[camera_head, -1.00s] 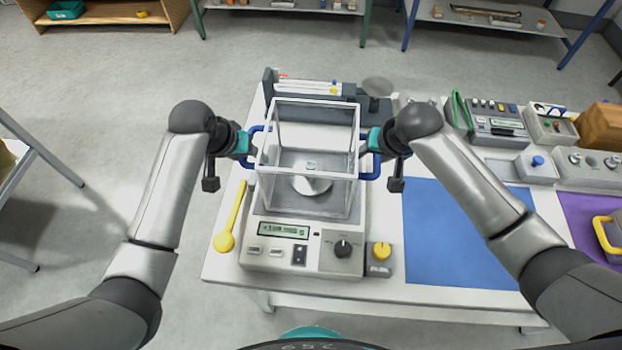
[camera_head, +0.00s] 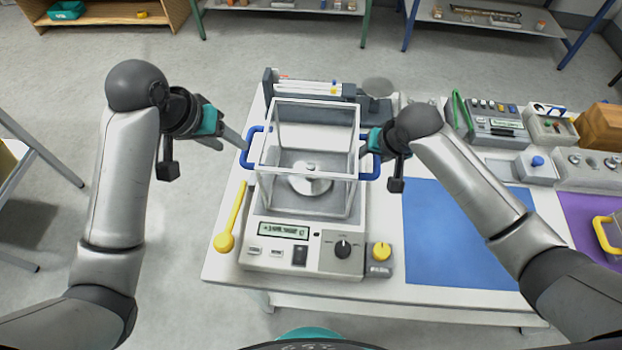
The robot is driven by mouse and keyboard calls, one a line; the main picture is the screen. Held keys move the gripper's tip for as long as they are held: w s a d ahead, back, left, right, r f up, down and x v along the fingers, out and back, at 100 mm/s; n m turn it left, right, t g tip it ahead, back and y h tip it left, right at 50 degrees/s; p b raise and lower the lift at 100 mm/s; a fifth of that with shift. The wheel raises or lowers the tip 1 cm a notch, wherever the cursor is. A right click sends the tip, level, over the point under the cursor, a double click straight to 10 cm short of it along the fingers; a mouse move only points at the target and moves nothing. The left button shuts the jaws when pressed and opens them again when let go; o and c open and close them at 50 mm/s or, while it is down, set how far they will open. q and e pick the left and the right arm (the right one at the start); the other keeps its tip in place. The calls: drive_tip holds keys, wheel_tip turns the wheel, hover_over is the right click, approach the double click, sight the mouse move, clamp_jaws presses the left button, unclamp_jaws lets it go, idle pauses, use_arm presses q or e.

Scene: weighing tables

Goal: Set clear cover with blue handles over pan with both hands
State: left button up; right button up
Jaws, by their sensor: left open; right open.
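The clear cover (camera_head: 311,104), a box with white edges, stands over the round metal pan (camera_head: 311,184) on the white scale (camera_head: 345,243). The pan shows through its walls, with a small object on it. The cover's left blue handle (camera_head: 251,147) is free. My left gripper (camera_head: 232,138) is open, just left of that handle and apart from it. My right gripper (camera_head: 373,145) is at the right blue handle (camera_head: 371,165) and is open; my wrist partly hides its fingers, so I cannot tell whether they touch it.
A yellow spoon-like tool (camera_head: 225,240) lies left of the scale, and a yellow knob (camera_head: 381,251) is at its right. A blue mat (camera_head: 455,235) lies further right. Grey equipment (camera_head: 495,125) stands at the back right. The floor left of the table is open.

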drive_tip(key=shift+s+r, duration=0.1)
drive_tip(key=shift+r, duration=0.2)
use_arm(q)
drive_tip(key=shift+s+a+r, duration=0.1)
drive_tip(key=shift+s+r, duration=0.1)
drive_tip(key=shift+r, duration=0.25)
use_arm(e)
drive_tip(key=v, duration=1.1)
drive_tip(key=shift+r, duration=0.2)
drive_tip(key=shift+s, duration=0.1)
